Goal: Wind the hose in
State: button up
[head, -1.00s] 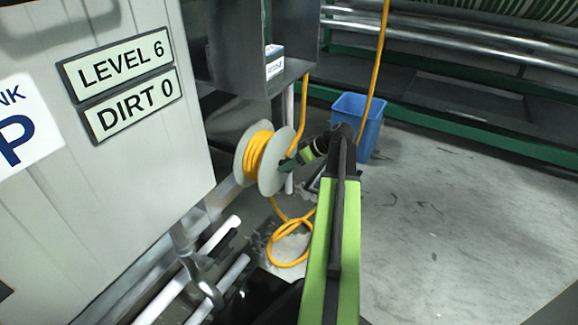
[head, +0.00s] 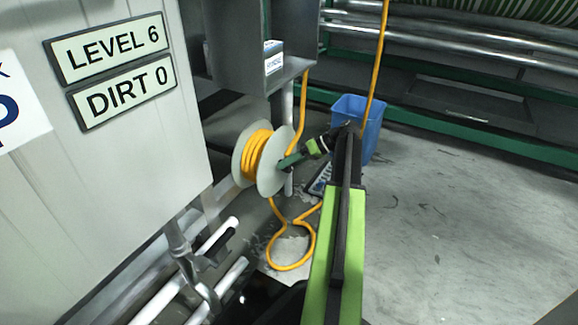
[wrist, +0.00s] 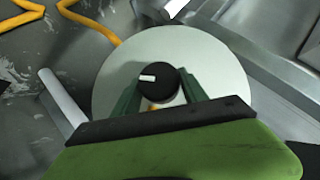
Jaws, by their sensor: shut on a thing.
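The hose reel (head: 268,180) has two pale grey discs with several turns of yellow hose (head: 255,156) wound between them. It hangs beside the tank, below a grey box. A loop of loose hose (head: 291,266) lies on the floor under the reel. My gripper (head: 290,160) reaches the reel's right disc from the right. In the wrist view my gripper (wrist: 158,92) is shut on a black knob (wrist: 158,82) with a white mark, in front of the pale disc (wrist: 205,55). The jaws' tips sit on both sides of the knob.
The tank (head: 120,170) with signs reading LEVEL 6 and DIRT 0 stands at left. A blue bin (head: 372,140) stands behind my arm. Pale pipes (head: 215,290) run low at the front. The floor at right is clear.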

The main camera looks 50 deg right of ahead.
jog(key=o, duration=1.3)
jog(key=shift+o, duration=0.2)
jog(key=p+v, duration=0.9)
jog(key=v, duration=0.8)
jog(key=shift+r, duration=0.2)
jog(key=shift+d, duration=0.2)
